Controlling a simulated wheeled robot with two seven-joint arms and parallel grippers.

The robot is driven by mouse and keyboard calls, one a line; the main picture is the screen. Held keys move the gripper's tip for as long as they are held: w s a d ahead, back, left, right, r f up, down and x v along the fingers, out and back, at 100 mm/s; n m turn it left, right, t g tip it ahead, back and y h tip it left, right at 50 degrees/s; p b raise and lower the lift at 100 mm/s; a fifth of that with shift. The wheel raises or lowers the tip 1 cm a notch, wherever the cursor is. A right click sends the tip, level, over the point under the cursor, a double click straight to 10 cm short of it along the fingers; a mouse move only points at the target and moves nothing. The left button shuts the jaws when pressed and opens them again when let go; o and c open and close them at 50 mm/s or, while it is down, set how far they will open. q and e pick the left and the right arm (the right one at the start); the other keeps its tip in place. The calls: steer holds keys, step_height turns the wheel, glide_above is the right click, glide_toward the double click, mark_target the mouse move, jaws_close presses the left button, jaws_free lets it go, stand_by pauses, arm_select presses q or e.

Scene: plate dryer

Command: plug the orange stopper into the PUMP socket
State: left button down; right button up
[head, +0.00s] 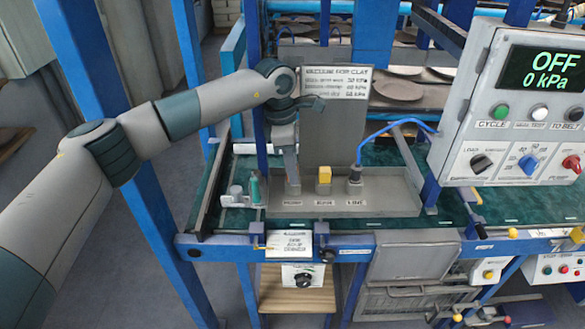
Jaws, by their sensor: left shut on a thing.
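My left gripper (292,172) points straight down over the leftmost socket position of the grey metal tray (395,198). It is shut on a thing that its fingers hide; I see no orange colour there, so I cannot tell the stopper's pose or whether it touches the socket. A yellow block-shaped stopper (324,175) stands in the middle position. A dark plug (355,177) with a blue hose (385,131) stands in the right position, labelled LINE. The other two labels are too small to read surely. My right gripper is out of view.
A grey control box (468,140) at right shows OFF and 0 kPa. A grey panel with a printed notice (337,82) stands behind the tray. A small teal-and-white fitting (254,188) is just left of the tray. Blue frame posts (155,170) stand near my left arm.

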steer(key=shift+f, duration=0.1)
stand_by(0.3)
arm_select(q)
steer(key=c, duration=1.4)
jaws_free()
steer(key=shift+c, duration=0.2)
steer(key=shift+f, duration=0.1)
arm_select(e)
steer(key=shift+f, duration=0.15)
